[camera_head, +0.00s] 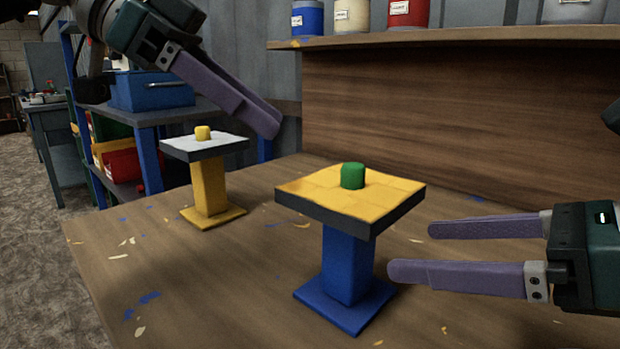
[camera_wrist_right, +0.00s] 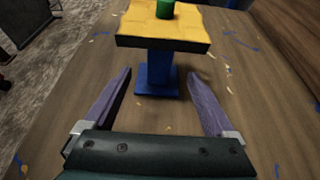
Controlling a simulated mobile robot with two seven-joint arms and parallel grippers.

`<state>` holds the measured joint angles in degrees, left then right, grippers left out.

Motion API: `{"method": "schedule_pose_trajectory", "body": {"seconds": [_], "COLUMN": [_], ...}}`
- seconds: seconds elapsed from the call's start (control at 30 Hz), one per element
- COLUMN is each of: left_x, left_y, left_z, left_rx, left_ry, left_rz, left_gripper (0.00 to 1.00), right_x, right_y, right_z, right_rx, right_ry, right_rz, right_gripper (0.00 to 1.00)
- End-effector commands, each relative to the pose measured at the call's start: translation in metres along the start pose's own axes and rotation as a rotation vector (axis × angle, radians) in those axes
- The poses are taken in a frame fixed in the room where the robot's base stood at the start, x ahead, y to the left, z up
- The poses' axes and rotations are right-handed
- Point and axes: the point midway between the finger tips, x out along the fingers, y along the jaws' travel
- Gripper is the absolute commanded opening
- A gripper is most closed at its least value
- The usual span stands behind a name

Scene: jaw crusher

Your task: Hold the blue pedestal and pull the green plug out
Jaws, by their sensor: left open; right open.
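The blue pedestal (camera_head: 346,268) stands upright on the table, with a yellow-topped square plate (camera_head: 330,197) on it. The green plug (camera_head: 352,176) sits in the middle of that plate. In the right wrist view the pedestal (camera_wrist_right: 156,72) and green plug (camera_wrist_right: 165,9) are straight ahead. My right gripper (camera_head: 410,250) is open and empty, its fingers pointing at the pedestal's column from the right, apart from it. My left gripper (camera_head: 272,125) is in the air above and left of the green plug, pointing down to the right, with nothing visible in it.
A yellow pedestal (camera_head: 209,187) with a pale top and yellow plug (camera_head: 202,133) stands behind left on the table (camera_head: 190,290). A wooden shelf (camera_head: 440,38) with several cans runs along the back. A blue toolbox (camera_head: 150,90) rests on a side rack. The table's front left is clear apart from paint flecks.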

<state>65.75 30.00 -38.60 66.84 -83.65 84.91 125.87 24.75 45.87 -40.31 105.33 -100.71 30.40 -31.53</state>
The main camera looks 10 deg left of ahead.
Motion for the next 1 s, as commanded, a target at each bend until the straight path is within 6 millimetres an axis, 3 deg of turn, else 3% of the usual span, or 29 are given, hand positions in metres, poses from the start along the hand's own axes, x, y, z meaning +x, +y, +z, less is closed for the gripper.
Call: {"method": "schedule_pose_trajectory", "body": {"seconds": [0.17,0.4,0.6,1.0], "left_x": [0.0,0.001,0.001,0.001], "left_y": [0.0,0.0,0.0,0.0], "left_z": [0.0,-0.001,-0.001,-0.001], "left_rx": [0.002,0.003,0.004,0.004], "left_ry": [0.002,0.004,0.005,0.005], "left_rz": [0.0,0.0,0.0,0.0], "left_gripper": [0.5,0.5,0.5,0.5], "right_x": [0.018,0.063,0.089,0.099], "right_y": [0.0,0.0,0.0,0.0], "right_z": [0.001,0.001,0.001,0.0], "right_rx": [0.002,0.003,0.002,0.0], "right_ry": [-0.003,-0.003,-0.001,0.0], "right_rz": [0.001,0.001,0.001,0.001], "right_gripper": [0.9,0.9,0.9,0.9]}}
